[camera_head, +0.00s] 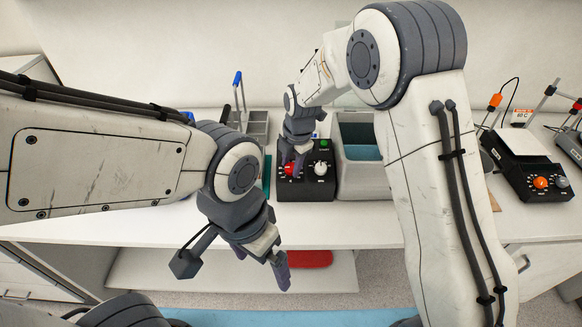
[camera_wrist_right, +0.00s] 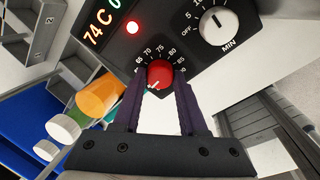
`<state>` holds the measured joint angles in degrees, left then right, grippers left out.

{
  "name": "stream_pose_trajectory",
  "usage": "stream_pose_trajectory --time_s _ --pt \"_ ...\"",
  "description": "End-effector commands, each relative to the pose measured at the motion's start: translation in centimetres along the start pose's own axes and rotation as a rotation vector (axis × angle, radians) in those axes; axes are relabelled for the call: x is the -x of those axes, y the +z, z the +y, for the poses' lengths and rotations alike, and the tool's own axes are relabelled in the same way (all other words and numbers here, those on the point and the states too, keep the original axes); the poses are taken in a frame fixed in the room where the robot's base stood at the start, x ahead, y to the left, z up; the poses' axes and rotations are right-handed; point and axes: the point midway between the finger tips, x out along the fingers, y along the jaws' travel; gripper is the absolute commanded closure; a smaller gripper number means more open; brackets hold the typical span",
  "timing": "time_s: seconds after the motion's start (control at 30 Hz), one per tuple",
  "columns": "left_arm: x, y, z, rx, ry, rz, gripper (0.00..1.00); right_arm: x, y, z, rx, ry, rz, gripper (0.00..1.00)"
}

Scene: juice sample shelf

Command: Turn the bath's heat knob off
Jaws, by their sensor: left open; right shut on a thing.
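The black control box (camera_head: 318,190) stands left of the grey water bath (camera_head: 350,186). Its red knob (camera_wrist_right: 159,75) has a temperature scale of 65 to 85 around the top. A white mark on the knob points to the lower left. My right gripper (camera_wrist_right: 161,84) is shut on the red knob, one dark finger on each side. In the head view my right gripper (camera_head: 293,163) partly covers the knob. The display (camera_wrist_right: 97,28) reads 74 C, and a red light (camera_wrist_right: 133,27) is lit. My left gripper (camera_head: 263,268) is open and empty, in front of the bench edge.
A white knob (camera_wrist_right: 218,26) marked OFF, 5, 10 and MIN sits beside the red one. An orange tube (camera_wrist_right: 101,96) with pale caps lies near the box. Another black device (camera_head: 527,172) with an orange knob stands at the right.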

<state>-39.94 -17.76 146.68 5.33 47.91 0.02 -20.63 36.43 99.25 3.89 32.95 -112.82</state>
Motion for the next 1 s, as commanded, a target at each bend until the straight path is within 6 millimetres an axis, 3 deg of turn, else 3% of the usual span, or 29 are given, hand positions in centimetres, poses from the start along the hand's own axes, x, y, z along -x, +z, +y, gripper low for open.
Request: stream_pose_trajectory --time_s 0.6,1.0 --pt "0.33 -0.02 0.02 0.0 0.0 0.0 0.0 0.16 0.05 0.19 0.526 -0.07 -0.002 1.0" --pt "0.67 -0.04 0.05 0.0 0.0 0.0 0.0 0.1 0.02 0.19 0.678 -0.091 -0.002 1.0"
